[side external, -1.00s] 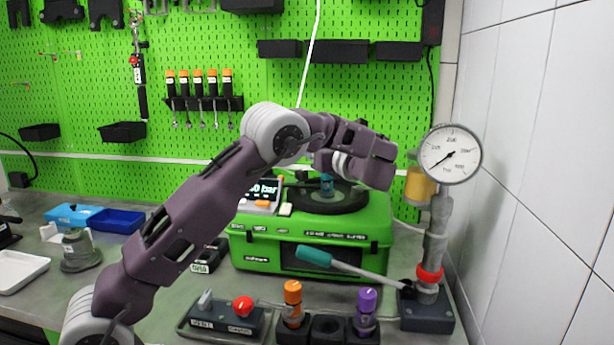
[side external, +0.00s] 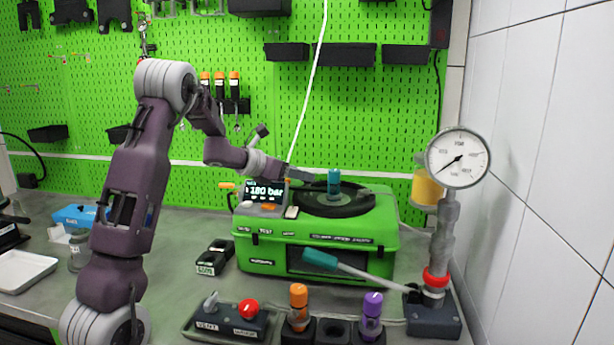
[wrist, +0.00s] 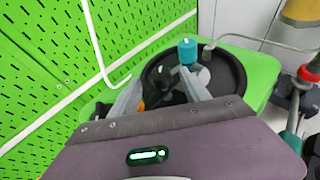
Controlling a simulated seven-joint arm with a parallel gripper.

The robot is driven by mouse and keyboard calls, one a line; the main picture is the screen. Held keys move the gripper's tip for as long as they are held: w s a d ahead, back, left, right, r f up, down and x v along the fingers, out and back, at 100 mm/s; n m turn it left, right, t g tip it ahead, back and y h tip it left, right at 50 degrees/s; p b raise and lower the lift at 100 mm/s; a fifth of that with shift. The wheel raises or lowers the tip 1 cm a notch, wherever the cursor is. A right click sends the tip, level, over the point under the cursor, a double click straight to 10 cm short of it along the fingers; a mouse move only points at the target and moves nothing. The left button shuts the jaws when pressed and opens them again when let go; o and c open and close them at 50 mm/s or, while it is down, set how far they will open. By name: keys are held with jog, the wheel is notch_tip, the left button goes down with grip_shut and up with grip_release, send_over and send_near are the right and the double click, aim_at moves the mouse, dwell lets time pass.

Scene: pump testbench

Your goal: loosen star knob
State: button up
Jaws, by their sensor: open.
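A black knob-like part (wrist: 160,92), possibly the star knob, shows between my fingers in the wrist view, with a small orange spot beside it. Its shape is partly hidden by the fingers. It is over the left part of a black round dish (wrist: 236,75) on top of the green case. My gripper (wrist: 161,78) is open, its two pale fingers apart on either side of the dark part; I cannot tell if they touch it. In the side view my gripper (side external: 302,178) is at the left rim of the dish (side external: 352,206), behind the display.
A teal cylinder (side external: 334,183) stands up from the dish, close to my fingers; it also shows in the wrist view (wrist: 187,52). The display (side external: 265,192) reads 180 bar. The green pegboard (side external: 340,110) is behind.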

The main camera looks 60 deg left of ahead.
jog(key=x, duration=0.3)
jog(key=shift+w+f, duration=0.1)
jog(key=shift+w, duration=0.2)
jog(key=shift+c, duration=0.2)
grip_shut()
jog(key=n+g+y, duration=0.1)
jog(key=n+y, duration=0.1)
jog(key=y, duration=0.1)
jog(key=n+g+y, duration=0.1)
jog(key=n+y, duration=0.2)
jog(key=shift+w+d, duration=0.1)
jog(key=shift+d, duration=0.15)
jog(key=n+g+y, duration=0.4)
jog(key=n, duration=0.1)
jog(key=shift+a, duration=0.1)
jog(key=shift+n, duration=0.3)
